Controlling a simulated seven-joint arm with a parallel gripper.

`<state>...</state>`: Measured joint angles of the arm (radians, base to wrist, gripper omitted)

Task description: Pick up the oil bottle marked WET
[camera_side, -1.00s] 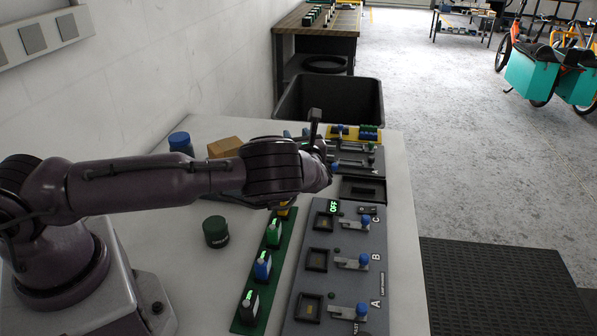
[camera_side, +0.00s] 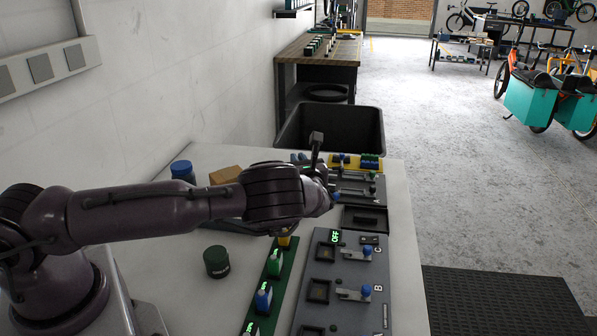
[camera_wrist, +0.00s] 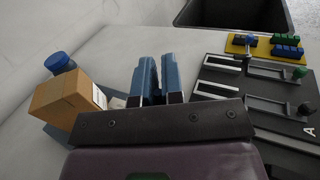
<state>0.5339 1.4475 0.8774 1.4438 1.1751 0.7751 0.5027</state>
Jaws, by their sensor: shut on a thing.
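Small bottles stand in a green rack (camera_side: 288,270) in the side view: a yellow one (camera_side: 285,241) partly behind my arm, a green one (camera_side: 274,263), a blue one (camera_side: 263,299) and a dark one (camera_side: 250,328) at the lower edge. I cannot read WET on any of them. My gripper (camera_wrist: 159,75) shows in the wrist view as two blue fingers, close together with a narrow gap. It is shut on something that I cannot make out.
A cardboard box (camera_wrist: 75,97) and a blue-capped container (camera_wrist: 58,62) are left of my fingers. A dark green jar (camera_side: 216,262) stands left of the rack. A lever panel (camera_side: 340,285) lies to its right. A black tub (camera_side: 330,125) is beyond the bench.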

